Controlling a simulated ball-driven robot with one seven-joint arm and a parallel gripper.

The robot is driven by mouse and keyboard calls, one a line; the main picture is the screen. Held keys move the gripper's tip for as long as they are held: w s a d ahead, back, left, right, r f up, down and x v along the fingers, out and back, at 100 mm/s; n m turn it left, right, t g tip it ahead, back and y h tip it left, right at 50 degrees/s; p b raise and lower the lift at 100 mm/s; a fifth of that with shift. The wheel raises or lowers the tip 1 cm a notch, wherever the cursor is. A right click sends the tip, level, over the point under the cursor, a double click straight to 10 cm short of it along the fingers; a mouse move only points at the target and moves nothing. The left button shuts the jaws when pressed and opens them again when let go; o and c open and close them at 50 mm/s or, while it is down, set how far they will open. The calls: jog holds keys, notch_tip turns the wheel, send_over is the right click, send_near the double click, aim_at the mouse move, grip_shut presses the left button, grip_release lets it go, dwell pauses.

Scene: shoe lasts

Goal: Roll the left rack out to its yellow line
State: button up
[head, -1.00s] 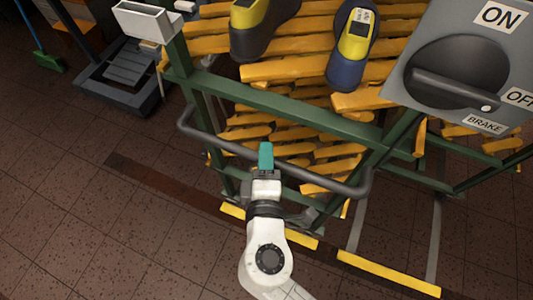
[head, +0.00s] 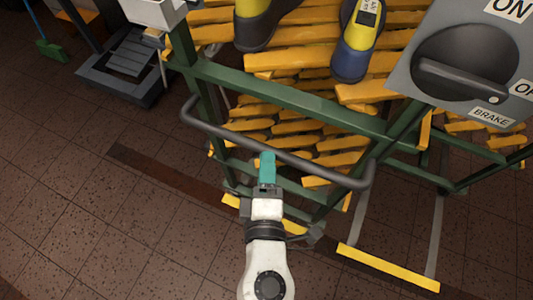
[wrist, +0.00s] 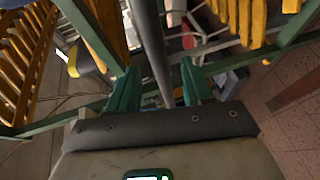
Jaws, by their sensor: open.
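In the wrist view the grey bar (wrist: 150,45) runs between the two parted fingers of my gripper (wrist: 160,88). The jaws are open and not closed on the bar. A yellow line (head: 232,200) lies on the floor below the rack, partly hidden by my wrist.
A grey brake panel (head: 402,75) with a dark knob hangs at upper right; the knob's white dot is near the OFF label. A second yellow line (head: 388,268) lies right.

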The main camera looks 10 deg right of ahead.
jog(key=v, duration=0.6)
dwell(0.5)
